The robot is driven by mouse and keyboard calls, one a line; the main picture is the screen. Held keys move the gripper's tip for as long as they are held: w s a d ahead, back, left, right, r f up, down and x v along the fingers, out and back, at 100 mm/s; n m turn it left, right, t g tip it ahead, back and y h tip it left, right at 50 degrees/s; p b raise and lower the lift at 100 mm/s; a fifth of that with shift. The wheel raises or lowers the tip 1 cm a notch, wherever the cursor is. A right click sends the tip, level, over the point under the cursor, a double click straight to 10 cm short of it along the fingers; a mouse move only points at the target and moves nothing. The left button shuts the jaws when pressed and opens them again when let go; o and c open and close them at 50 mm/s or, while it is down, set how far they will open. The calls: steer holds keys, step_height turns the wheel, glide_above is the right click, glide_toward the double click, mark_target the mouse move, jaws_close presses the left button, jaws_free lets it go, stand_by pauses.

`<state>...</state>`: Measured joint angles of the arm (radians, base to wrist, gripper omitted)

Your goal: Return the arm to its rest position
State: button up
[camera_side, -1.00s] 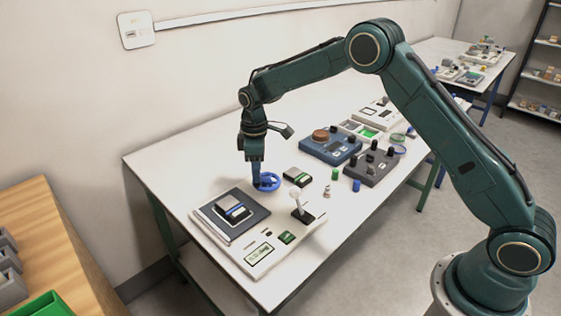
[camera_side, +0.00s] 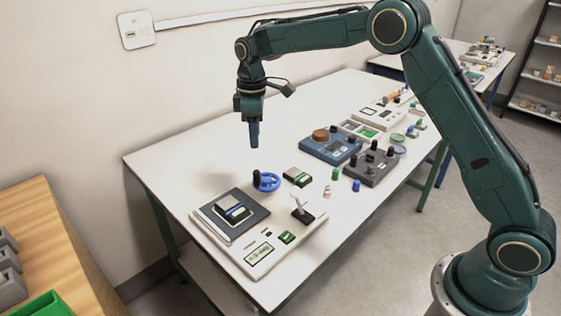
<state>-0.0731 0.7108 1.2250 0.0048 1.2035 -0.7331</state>
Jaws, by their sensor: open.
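My gripper (camera_side: 254,143) points straight down in the air above the white table (camera_side: 200,150), with nothing between its fingers. It is open, though from this side its fingers overlap and the gap is hard to see. Below it, and apart from it, a blue ring-shaped item with a dark upright part (camera_side: 267,181) stands on the table. My arm is raised and bent, reaching across the table from the right.
A scale (camera_side: 262,255) with a dark plate carrying a small block is at the front. A blue device (camera_side: 330,147), a dark knobbed block (camera_side: 371,164) and several small weights stand further right. The back left of the table is clear. A wooden bench (camera_side: 50,230) is at lower left.

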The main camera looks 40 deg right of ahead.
steer(key=shift+r, duration=0.1)
steer(key=s+d+r+m+t, duration=0.3)
steer(key=s+r+m, duration=0.1)
steer(key=s+r, duration=1.2)
steer(key=s+f+m+t, duration=0.1)
steer(key=s+f+m, duration=0.1)
steer(key=s, duration=0.9)
steer(key=s+d+f+m+t, duration=0.1)
steer(key=s+f+m, duration=0.2)
steer(key=s, duration=0.8)
steer(key=shift+s+t, duration=0.25)
steer(key=shift+t, duration=0.05)
steer(key=shift+f, duration=0.1)
